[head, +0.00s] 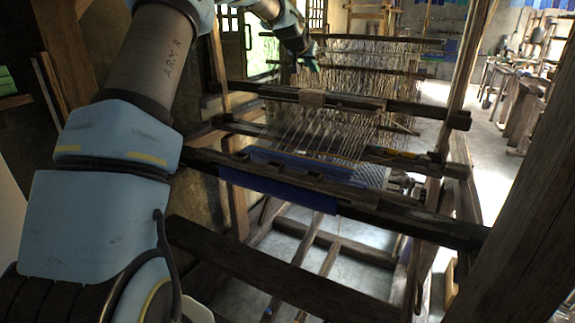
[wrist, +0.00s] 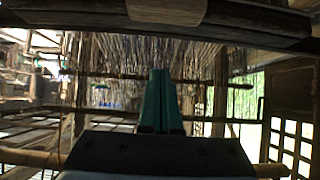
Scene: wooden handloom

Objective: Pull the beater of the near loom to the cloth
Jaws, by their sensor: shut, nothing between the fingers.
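The near loom's beater (head: 350,102) is a dark wooden bar with a paler middle grip, lying crosswise over the warp threads. Bare warp shows between it and the blue cloth (head: 275,188) at the front, so the two are apart. In the wrist view the beater (wrist: 225,14) crosses the top edge, with its pale middle (wrist: 165,10) above the fingertips. My gripper (head: 316,68) is behind and above the beater in the head view. Its teal fingers (wrist: 160,72) are together and empty in the wrist view. I see no clear contact with the beater.
The loom's front beam (head: 420,222) and a lower plank (head: 270,270) lie nearer to me. Hanging heddle strings (head: 360,75) stand behind the beater. A thick post (head: 520,200) rises at the right. A workbench (head: 520,95) stands far right, beyond open floor.

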